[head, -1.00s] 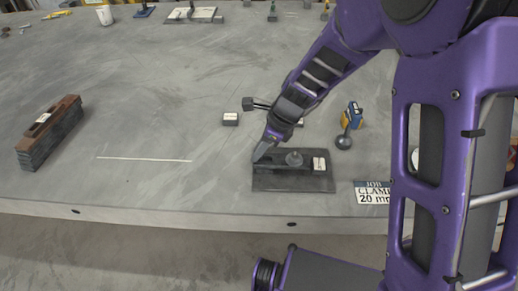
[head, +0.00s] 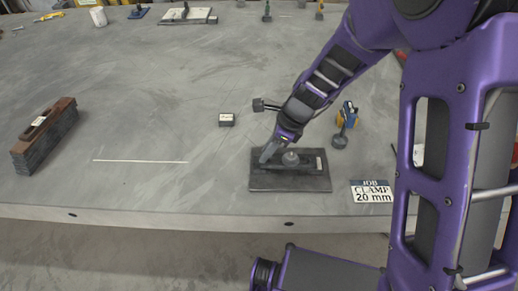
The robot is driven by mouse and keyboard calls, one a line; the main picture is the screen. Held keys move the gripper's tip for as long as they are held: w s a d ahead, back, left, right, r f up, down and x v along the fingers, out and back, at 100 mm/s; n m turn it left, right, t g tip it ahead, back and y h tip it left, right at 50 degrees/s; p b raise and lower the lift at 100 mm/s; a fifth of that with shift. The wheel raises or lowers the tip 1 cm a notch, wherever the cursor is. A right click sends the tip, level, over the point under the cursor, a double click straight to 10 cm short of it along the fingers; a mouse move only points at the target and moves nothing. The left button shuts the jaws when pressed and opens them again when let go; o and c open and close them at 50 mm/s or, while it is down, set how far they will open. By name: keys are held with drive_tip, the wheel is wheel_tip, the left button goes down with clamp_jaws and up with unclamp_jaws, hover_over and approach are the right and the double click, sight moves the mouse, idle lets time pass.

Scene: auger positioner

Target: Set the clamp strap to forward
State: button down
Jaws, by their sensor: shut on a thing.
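A dark base plate (head: 270,187) lies near the front edge of the bench. On it is a dark clamp strap (head: 308,169) with a grey round knob (head: 291,159) standing at its middle. A small pale mark (head: 318,163) shows at the strap's right end. My gripper (head: 267,155) reaches down from the upper right to the left end of the strap and is shut on it. The fingers hide that end, so the exact contact is not clear.
A sign reading "JOB CLAMP 20 mm" (head: 371,192) lies right of the plate. A small dark block with a white top (head: 226,120) and a blue and yellow tool (head: 347,115) lie behind. A dark stack with a brown top (head: 44,136) stands far left.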

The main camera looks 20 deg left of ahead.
drive_tip(key=shift+w+d, duration=0.1)
drive_tip(key=shift+d, duration=0.1)
drive_tip(key=c, duration=0.7)
unclamp_jaws()
drive_tip(key=shift+c, duration=0.2)
drive_tip(key=shift+r, duration=0.1)
drive_tip(key=p+v, duration=0.3)
drive_tip(key=v, duration=1.4)
drive_tip(key=shift+p, duration=0.3)
drive_tip(key=shift+r, duration=0.15)
